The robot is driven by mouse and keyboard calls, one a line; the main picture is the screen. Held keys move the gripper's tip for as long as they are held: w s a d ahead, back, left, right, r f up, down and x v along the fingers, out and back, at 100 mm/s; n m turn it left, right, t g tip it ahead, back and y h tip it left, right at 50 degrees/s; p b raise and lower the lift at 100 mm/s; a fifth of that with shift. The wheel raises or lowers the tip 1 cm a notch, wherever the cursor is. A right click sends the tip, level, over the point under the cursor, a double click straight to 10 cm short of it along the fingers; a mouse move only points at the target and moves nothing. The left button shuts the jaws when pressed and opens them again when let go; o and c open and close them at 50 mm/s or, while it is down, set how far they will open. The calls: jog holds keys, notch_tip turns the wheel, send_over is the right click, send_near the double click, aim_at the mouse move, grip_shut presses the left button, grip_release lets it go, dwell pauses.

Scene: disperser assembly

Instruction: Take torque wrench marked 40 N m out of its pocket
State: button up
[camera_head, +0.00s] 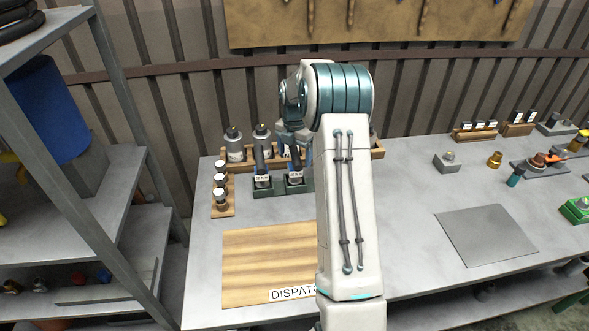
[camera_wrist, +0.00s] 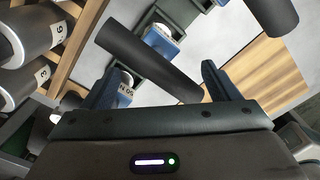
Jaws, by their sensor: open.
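Two torque wrenches with dark round handles, left (camera_head: 259,158) and right (camera_head: 293,160), stand in dark green pockets with white labels. The labels are too small to read for certain, so I cannot tell which says 40 N m. My gripper (camera_wrist: 160,70) is open, its blue fingers apart. In the wrist view one dark handle (camera_wrist: 150,62) lies across the space between the fingertips; I cannot tell if they touch it. A partly hidden label (camera_wrist: 127,84) shows beside the left finger. A second dark handle (camera_wrist: 272,12) is at the top right. My arm hides part of the head view.
Grey bottles (camera_head: 234,146) stand in a wooden rack just behind the wrenches, and smaller white-capped jars (camera_head: 220,180) stand at the left. A wooden board (camera_head: 262,262) marked DISPATCH lies in front. A grey mat (camera_head: 485,235) lies bare at the right.

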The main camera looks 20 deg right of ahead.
jog(key=shift+w+d+f+p, duration=0.2)
jog(key=shift+f+p, duration=0.35)
jog(key=shift+f, duration=0.8)
jog(key=shift+w+d+f+p, duration=0.15)
jog(key=shift+f+p, duration=0.35)
jog(key=shift+f, duration=0.8)
jog(key=shift+a+r, duration=0.1)
jog(key=c, duration=1.3)
